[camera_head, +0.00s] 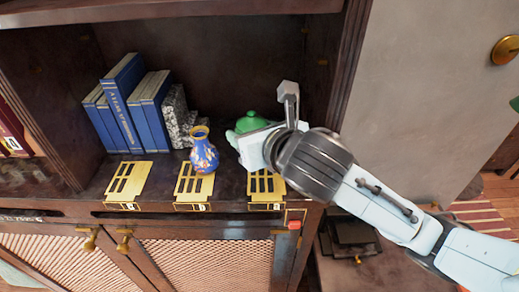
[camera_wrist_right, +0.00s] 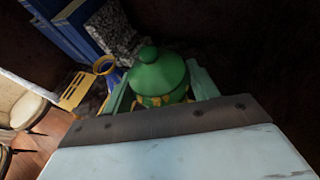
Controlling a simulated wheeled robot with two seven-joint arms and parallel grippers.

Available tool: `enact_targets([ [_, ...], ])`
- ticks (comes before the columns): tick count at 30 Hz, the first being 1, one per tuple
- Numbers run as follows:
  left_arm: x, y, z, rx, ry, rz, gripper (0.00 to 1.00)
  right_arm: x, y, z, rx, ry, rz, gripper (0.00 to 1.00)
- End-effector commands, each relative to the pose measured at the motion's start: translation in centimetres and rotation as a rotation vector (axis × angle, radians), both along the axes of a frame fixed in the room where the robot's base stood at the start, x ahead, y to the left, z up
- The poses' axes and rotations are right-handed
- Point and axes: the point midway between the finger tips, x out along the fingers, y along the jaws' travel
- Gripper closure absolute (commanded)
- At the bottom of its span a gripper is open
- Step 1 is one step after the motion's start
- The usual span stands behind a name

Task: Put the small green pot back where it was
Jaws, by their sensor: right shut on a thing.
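The small green pot (camera_head: 250,122) has a rounded lid with a knob, and a yellowish pattern shows low on its body in the right wrist view (camera_wrist_right: 158,76). My right gripper (camera_head: 256,137) reaches in from the right and is shut on the pot, with one finger on each side of it. The pot is upright, over or behind the right gold plate (camera_head: 267,186). Its base is hidden by my gripper, so I cannot tell whether it touches the shelf. My left gripper is not in view.
A blue patterned vase (camera_head: 203,152) stands close left of the pot, behind the middle gold plate (camera_head: 192,184). The left gold plate (camera_head: 127,183) is bare. Blue books (camera_head: 124,105) and a speckled stone block (camera_head: 178,116) stand behind. The cabinet's side wall (camera_head: 346,70) bounds the right.

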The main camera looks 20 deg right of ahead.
Motion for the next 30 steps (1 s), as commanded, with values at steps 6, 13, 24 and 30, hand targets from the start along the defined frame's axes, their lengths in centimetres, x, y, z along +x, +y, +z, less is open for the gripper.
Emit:
enact_targets([
  [6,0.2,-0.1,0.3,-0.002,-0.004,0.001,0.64,0.9,-1.4,-2.1,0.003,0.005,0.002,0.69],
  [13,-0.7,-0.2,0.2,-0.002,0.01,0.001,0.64,0.9,-1.4,-3.9,0.001,0.002,0.001,0.69],
  [24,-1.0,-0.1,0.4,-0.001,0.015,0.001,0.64,1.2,-1.7,-7.0,0.0,-0.002,0.0,0.69],
  [30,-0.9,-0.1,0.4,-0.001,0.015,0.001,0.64,1.2,-1.7,-7.0,0.0,-0.002,0.0,0.69],
])
